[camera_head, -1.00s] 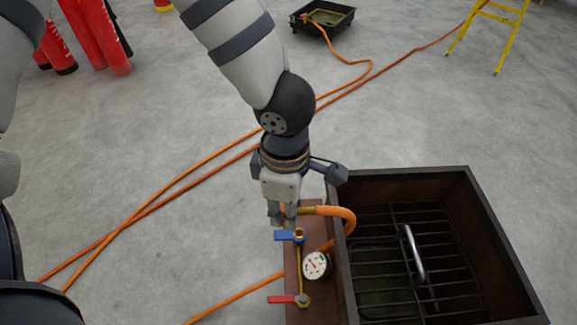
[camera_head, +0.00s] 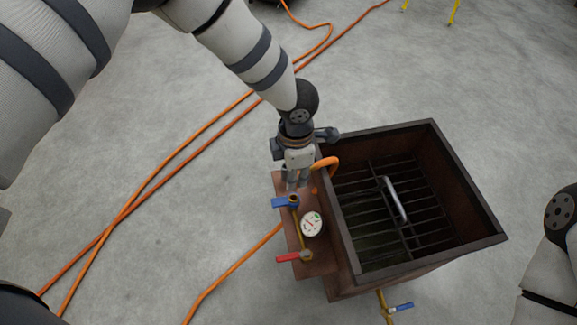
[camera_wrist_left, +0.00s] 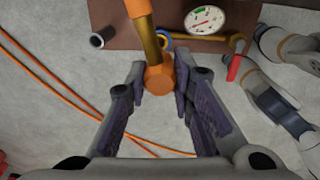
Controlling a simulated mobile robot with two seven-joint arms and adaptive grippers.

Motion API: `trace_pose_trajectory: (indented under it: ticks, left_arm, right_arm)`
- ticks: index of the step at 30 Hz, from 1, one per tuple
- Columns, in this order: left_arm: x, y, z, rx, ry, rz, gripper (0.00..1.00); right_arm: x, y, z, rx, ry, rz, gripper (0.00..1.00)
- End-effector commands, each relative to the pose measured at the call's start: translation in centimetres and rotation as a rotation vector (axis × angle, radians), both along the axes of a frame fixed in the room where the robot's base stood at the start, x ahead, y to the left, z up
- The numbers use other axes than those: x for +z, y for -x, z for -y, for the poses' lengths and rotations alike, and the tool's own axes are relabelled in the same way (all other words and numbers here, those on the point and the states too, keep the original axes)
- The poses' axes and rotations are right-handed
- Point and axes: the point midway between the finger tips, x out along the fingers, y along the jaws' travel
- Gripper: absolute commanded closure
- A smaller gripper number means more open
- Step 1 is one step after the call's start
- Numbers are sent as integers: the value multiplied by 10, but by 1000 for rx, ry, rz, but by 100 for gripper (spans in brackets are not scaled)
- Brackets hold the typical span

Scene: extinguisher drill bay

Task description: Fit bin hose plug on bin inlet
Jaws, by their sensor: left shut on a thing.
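The bin hose plug, a brass stem with an orange hex collar (camera_wrist_left: 159,78), sits between the fingers of my left gripper (camera_wrist_left: 158,92) in the left wrist view. In the head view, my left gripper (camera_head: 293,184) points down over the brown panel beside the bin (camera_head: 345,235). The orange hose (camera_head: 327,163) arcs from the gripper toward the bin's rim. A short dark pipe stub (camera_wrist_left: 98,41), possibly the bin inlet, stands at the panel's edge, apart from the plug. The gripper hides the plug in the head view. My right gripper is out of view.
The panel carries a round gauge (camera_head: 312,224), a blue valve handle (camera_head: 281,203) and a red valve handle (camera_head: 288,257). A blue-handled tap (camera_head: 400,307) sticks out below the bin. Orange hoses cross the floor at left. Part of my right arm shows at the right edge.

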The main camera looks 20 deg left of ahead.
Motion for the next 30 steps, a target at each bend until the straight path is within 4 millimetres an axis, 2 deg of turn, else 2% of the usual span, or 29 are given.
trace_pose_trajectory:
  ticks: [3, 7, 30]
  left_arm:
    - [-17, 1, 0, -1, -1, -5, 100]
    - [-27, 1, 0, -1, -2, -3, 100]
    - [-30, -1, 0, -1, 0, 1, 100]
  right_arm:
    - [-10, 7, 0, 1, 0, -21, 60]
    - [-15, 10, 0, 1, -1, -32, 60]
    - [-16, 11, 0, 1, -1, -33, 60]
